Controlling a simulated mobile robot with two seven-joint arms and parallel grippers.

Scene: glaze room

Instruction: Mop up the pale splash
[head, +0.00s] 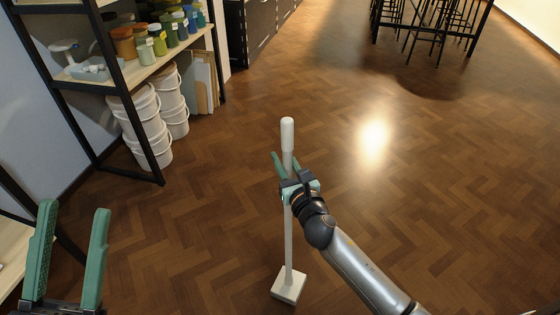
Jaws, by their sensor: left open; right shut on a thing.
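A mop with a long white handle (288,230) stands nearly upright on the wooden floor. Its pale block-shaped head (289,286) is at the bottom, at or close to the floor. My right gripper (283,160) is shut on the upper part of the handle, below its thicker white top end. My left gripper (75,208) is open and empty at the lower left, away from the mop. I cannot make out a pale splash; the bright patch on the floor right of the mop looks like a light reflection.
A black-framed shelf (168,68) with coloured jars stands at the upper left. White buckets (149,138) and upright boards (205,84) are under it. Another shelf or table edge (14,246) is at the lower left. Black stools (425,30) stand far back. The middle and right floor is clear.

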